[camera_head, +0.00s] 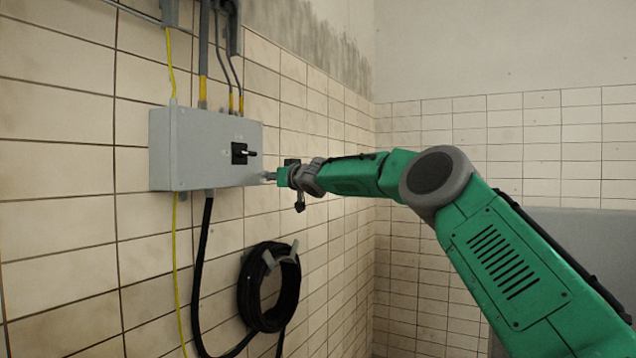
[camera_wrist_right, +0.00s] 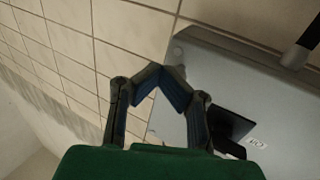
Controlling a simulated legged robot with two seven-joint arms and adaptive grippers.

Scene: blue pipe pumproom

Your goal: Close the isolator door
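The isolator is a grey box (camera_head: 215,145) on the tiled wall, left of centre in the head view. Its front door bears a black rotary switch (camera_head: 241,153). The door looks flat against the box; I cannot tell whether a narrow gap is left. My right gripper (camera_head: 270,176) is at the lower right edge of the box; contact is unclear. In the right wrist view, its fingertips (camera_wrist_right: 167,72) come together with nothing between them. The grey box face (camera_wrist_right: 225,75) lies behind and right of the fingers, with the dark switch (camera_wrist_right: 230,125) and a small label. My left gripper is out of view.
A black cable coil (camera_head: 252,290) hangs on a wall hook below the box. A black cable (camera_head: 200,260) and a yellow wire leave the box downward. Conduits (camera_head: 204,50) enter from above. A grey block (camera_head: 575,245) stands at the right.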

